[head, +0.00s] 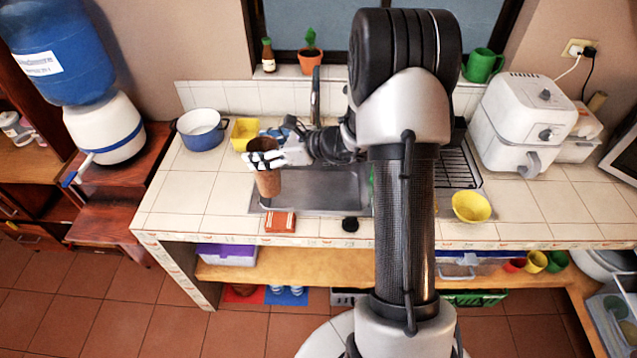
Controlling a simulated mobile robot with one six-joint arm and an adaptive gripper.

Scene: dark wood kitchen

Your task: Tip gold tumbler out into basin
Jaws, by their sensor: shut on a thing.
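The gold tumbler (268,184) looks brownish-copper and tall. My gripper (264,159) is shut around its upper part, with the rim above the fingers and the lower body below them. The tumbler is roughly upright, with its base toward the front. It appears over the left end of the metal basin (318,188); its exact height above it I cannot tell. My arm hides the right part of the basin, and the tumbler's contents do not show.
A blue-white pot (201,130) and a yellow container (244,132) stand left of the sink. The faucet (315,97) rises behind the basin. A brick-coloured sponge (280,222) lies at the front edge. A yellow bowl (471,207) and white air fryer (524,123) stand right.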

